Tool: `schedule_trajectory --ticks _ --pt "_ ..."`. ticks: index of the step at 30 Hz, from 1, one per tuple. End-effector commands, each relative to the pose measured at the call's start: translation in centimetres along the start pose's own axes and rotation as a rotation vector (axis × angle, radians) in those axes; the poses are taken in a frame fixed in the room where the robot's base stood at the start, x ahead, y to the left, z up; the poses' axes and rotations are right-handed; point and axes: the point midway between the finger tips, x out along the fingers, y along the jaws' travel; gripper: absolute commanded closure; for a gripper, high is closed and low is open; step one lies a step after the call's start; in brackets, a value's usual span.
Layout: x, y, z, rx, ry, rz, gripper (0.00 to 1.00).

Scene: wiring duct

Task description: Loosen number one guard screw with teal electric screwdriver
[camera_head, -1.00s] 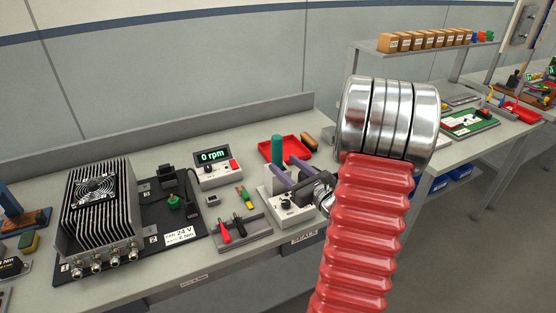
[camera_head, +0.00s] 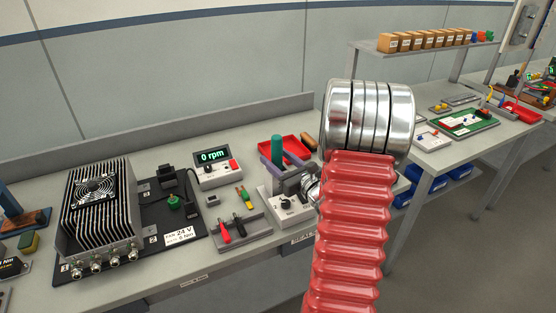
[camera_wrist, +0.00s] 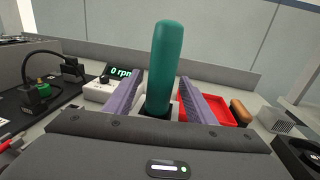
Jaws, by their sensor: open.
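The teal electric screwdriver (camera_head: 277,150) stands upright in a grey holder with a dial (camera_head: 287,205). In the wrist view its teal handle (camera_wrist: 165,65) rises between the two purple fingers of my gripper (camera_wrist: 154,95). My gripper (camera_head: 285,163) is open around the handle, with a gap visible on the right side. A finned metal unit with a fan guard (camera_head: 95,187) sits on a black plate at the left. The guard screws are too small to tell apart, and the number one screw cannot be picked out.
A meter reading 0 rpm (camera_head: 216,166) stands behind the tool rack (camera_head: 240,230) of small hand tools. A red tray (camera_head: 296,146) and a brown-handled item (camera_head: 310,141) lie just behind the screwdriver. Cables run over the black plate (camera_head: 150,225).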

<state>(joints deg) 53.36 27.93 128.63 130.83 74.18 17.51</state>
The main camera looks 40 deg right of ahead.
Motion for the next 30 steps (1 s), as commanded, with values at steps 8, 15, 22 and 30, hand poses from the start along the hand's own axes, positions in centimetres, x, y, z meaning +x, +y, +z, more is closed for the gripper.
schedule_trajectory --ticks 8,15,22,30 --pt "-0.03 0.00 0.00 0.000 0.000 0.000 0.50" --pt "-0.04 -0.01 0.00 0.000 0.000 0.000 0.63" --pt "-0.04 -0.01 -0.01 0.000 0.000 0.000 0.79" --pt "-0.04 -0.02 -0.01 0.000 0.000 0.000 0.98"
